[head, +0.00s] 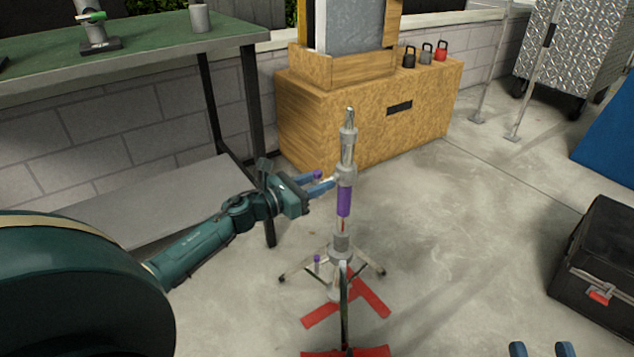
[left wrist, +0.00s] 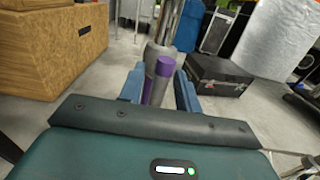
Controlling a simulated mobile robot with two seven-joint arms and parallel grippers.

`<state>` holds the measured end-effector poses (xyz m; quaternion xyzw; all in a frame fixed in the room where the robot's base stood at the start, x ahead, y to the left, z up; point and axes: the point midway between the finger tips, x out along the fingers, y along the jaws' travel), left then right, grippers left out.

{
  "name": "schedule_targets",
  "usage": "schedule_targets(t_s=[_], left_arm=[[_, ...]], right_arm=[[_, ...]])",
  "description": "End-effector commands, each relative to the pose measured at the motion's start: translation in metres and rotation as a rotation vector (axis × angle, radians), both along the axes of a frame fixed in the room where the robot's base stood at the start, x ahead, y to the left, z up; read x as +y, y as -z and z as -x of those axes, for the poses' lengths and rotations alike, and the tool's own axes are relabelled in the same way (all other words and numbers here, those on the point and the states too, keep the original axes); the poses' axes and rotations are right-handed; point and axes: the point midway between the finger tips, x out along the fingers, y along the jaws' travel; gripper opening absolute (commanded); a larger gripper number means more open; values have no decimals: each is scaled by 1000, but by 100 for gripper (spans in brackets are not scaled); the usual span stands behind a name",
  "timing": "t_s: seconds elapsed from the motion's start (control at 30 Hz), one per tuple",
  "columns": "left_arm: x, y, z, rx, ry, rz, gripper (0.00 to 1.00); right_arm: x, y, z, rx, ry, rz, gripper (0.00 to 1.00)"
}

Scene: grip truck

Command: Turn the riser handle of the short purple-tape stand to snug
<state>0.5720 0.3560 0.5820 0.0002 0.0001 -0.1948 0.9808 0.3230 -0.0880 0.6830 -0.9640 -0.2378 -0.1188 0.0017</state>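The stand (head: 343,201) with a purple tape band is upright on spread legs in the middle of the head view. A riser handle with a purple knob (head: 317,174) sticks out beside its upper collar. My left gripper (head: 316,183) is at this handle. Whether a finger touches the handle I cannot tell. My right gripper (head: 541,350) shows only two separated fingertips at the bottom edge, with nothing between them.
A second purple knob (head: 317,259) sits low by the stand's base. Red pieces (head: 370,297) lie on the floor around the legs. A green table (head: 150,55) is at left, a wooden box (head: 345,125) behind, a black case (head: 600,265) at right. Floor between stand and case is clear.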

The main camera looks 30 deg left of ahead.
Motion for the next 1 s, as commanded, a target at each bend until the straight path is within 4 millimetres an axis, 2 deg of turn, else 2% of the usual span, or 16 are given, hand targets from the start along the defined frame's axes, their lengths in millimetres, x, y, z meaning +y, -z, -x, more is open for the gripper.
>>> schedule_targets(t_s=[0.03,0.4,0.73,1.0], left_arm=[[0,0,0,0,0,0,29],[0,0,0,0,0,1,0],[0,0,0,10,0,23,0],[1,-1,0,63,1,150,0]], right_arm=[[0,0,0,-1,-1,0,36],[1,0,0,-1,-2,2,36],[1,1,0,1,-3,7,36],[0,-1,-1,-1,3,23,36]])
